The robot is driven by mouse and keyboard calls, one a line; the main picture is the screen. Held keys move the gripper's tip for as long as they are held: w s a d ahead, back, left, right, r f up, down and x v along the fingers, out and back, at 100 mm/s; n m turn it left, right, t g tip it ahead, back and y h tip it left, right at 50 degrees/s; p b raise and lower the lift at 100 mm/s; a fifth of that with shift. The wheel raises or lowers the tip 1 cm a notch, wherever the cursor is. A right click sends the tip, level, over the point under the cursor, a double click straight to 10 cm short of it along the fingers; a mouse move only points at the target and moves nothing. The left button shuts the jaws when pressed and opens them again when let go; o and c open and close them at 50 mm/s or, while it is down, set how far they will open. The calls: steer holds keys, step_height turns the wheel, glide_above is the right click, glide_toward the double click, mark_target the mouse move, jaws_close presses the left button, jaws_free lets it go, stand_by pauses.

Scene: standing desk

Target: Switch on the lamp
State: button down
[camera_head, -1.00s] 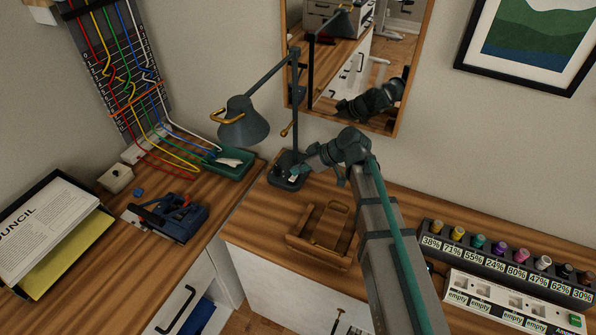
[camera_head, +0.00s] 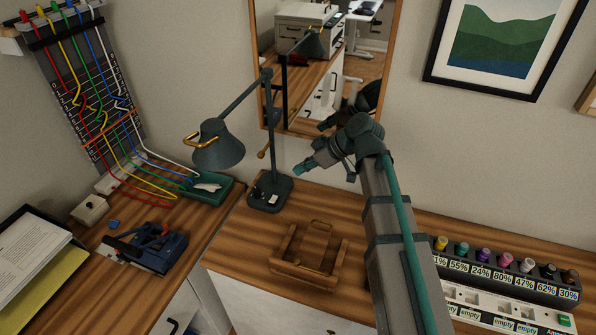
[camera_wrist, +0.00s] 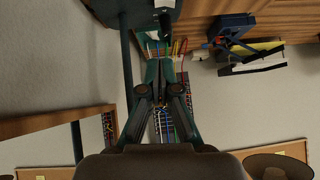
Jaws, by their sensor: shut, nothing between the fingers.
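The lamp (camera_head: 217,150) is a dark grey-teal desk lamp with a jointed arm, a brass handle on its shade and a square base (camera_head: 269,193). Small light details show on the base, too small to make out. I see no glow under the shade. My gripper (camera_head: 299,171) is shut and empty, in the air just right of and above the base, apart from it. In the wrist view my gripper (camera_wrist: 163,62) points toward the lamp base (camera_wrist: 138,10) at the top, with the lamp post (camera_wrist: 127,70) to its left.
A wooden carrier (camera_head: 312,262) lies on the desk in front of the lamp. A green tray (camera_head: 208,190) is left of the base. A mirror (camera_head: 389,60) hangs behind. A row of labelled coloured knobs (camera_head: 483,256) is at right.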

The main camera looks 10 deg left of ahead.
steer(key=shift+s, duration=0.1)
steer(key=shift+s+r+g, duration=0.15)
steer(key=shift+s+g, duration=0.15)
steer(key=shift+s, duration=0.3)
steer(key=shift+a, duration=0.1)
steer(key=p, duration=0.2)
glide_above(269, 200)
steer(key=d, duration=0.3)
steer(key=f, duration=0.7)
steer(key=shift+w+a, duration=0.25)
steer(key=shift+w, duration=0.05)
steer(key=shift+s+f+p, duration=0.2)
steer(key=shift+f+p, duration=0.15)
steer(key=shift+f, duration=0.65)
steer(key=shift+s+f, duration=0.1)
steer(key=shift+f, duration=0.9)
steer(key=shift+f, duration=0.1)
